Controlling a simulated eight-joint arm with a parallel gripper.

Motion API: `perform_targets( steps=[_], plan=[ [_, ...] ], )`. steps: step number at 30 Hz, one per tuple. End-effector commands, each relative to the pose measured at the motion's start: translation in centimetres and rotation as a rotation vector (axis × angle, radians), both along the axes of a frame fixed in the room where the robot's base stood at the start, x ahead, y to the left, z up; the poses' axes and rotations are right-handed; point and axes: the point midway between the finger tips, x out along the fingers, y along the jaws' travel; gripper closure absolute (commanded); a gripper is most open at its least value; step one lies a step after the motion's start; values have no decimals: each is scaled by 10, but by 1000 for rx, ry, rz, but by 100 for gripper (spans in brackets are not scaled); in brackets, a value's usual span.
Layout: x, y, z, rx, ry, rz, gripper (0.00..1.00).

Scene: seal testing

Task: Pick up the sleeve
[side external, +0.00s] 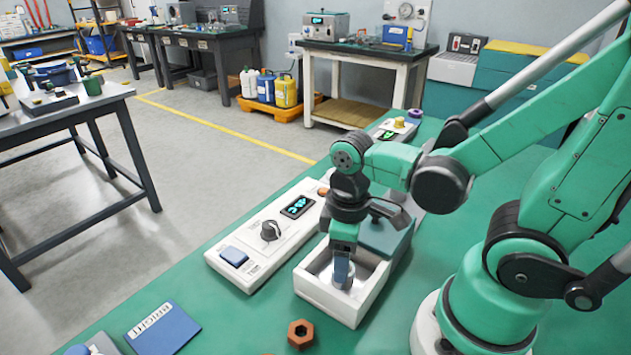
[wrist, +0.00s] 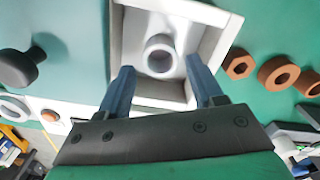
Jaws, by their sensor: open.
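The sleeve (wrist: 159,55) is a short, pale grey, hollow cylinder standing upright in a white open tray (wrist: 230,22). The side external view also shows the sleeve (side external: 343,281) in the tray (side external: 330,313), partly hidden by my fingers. My gripper (wrist: 161,66) is open, with its two blue fingers spread apart. In the wrist view, the fingertips lie to the left and right of the sleeve with gaps on both sides. In the side external view, my gripper (side external: 342,266) points down into the tray, and its fingers overlap the sleeve. I cannot tell how deep the fingertips reach.
A white control box (side external: 258,251) with a knob and display stands left of the tray. An orange-brown hex nut (side external: 300,334) lies in front of it, and rings (wrist: 280,74) show nearby.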

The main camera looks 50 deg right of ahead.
Motion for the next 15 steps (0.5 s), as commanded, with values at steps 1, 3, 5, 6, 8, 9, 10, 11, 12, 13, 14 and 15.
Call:
perform_targets(
  steps=[1,3,5,6,8,9,10,11,12,13,14,15],
  plan=[
    [0,0,-5,0,0,0,40],
    [0,0,-11,0,-1,-1,40],
    [1,0,-15,0,-1,-1,40],
    [1,0,-18,-1,-1,-1,40],
    [1,0,-22,-1,-1,-1,40],
    [1,0,-25,0,-2,-1,40],
    [1,0,-26,0,-2,-1,40],
    [1,0,-28,0,-2,-1,40],
    [0,0,-30,0,-2,-1,40],
    [0,0,-31,0,-2,-2,40],
    [0,0,-32,0,-2,-2,40],
    [0,0,-33,0,-2,-2,40]
  ],
)
